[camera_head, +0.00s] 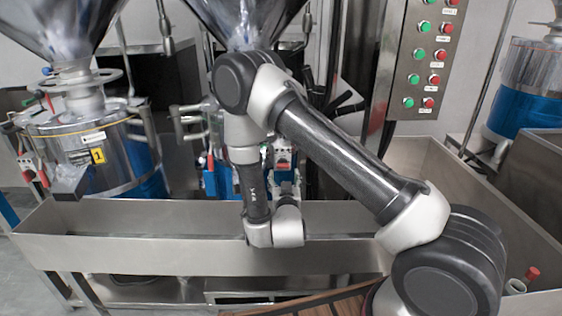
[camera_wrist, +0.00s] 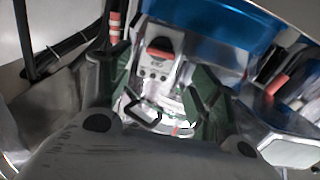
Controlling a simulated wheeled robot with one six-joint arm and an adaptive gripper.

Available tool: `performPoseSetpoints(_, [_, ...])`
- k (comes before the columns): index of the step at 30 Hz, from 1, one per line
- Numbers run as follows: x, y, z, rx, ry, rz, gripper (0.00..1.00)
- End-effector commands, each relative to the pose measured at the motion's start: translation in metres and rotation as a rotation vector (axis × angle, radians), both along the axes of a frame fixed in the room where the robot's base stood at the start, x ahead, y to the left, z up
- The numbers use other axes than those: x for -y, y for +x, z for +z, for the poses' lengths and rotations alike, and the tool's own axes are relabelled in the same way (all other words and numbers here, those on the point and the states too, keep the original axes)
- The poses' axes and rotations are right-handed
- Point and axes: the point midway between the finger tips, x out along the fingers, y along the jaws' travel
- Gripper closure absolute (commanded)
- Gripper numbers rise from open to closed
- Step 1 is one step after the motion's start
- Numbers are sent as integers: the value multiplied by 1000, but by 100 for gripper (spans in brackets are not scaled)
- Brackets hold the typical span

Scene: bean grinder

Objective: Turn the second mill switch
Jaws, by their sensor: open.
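The second mill is mostly hidden behind my arm in the head view. Part of its blue body (camera_head: 216,178) shows there, and blue metal (camera_wrist: 210,38) fills the upper wrist view. A pale switch box (camera_wrist: 152,72) with a red and black knob (camera_wrist: 160,49) is in the upper middle of the wrist view. What looks like the same switch (camera_head: 283,163) shows just right of my arm in the head view. My gripper (camera_wrist: 156,66) is open, with one dark green finger on each side of the switch box. I cannot tell whether either finger touches it.
A long steel trough (camera_head: 180,250) runs in front of the mills. The first mill (camera_head: 95,150), labelled 1, stands at the left. A button panel (camera_head: 427,55) stands right of my arm. Black cables (camera_wrist: 65,50) and a red-banded rod (camera_wrist: 115,27) lie left of the fingers.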

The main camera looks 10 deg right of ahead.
Motion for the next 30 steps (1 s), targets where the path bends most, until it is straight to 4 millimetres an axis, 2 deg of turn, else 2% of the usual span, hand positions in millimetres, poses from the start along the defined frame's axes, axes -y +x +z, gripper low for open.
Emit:
performPoseSetpoints(2, [0,-1,-2,13,-12,0,38])
performPoseSetpoints(5, [2,7,-2,19,-13,-1,38])
performPoseSetpoints(12, [10,48,-1,19,-11,-1,38])
performPoseSetpoints(16, [13,64,-1,18,-12,0,38])
performPoseSetpoints(21, [15,73,-1,16,-12,1,38])
performPoseSetpoints(27, [15,74,-1,16,-13,2,38])
performPoseSetpoints(28, [15,74,-1,16,-13,2,39])
performPoseSetpoints(30, [15,74,-1,16,-13,2,52])
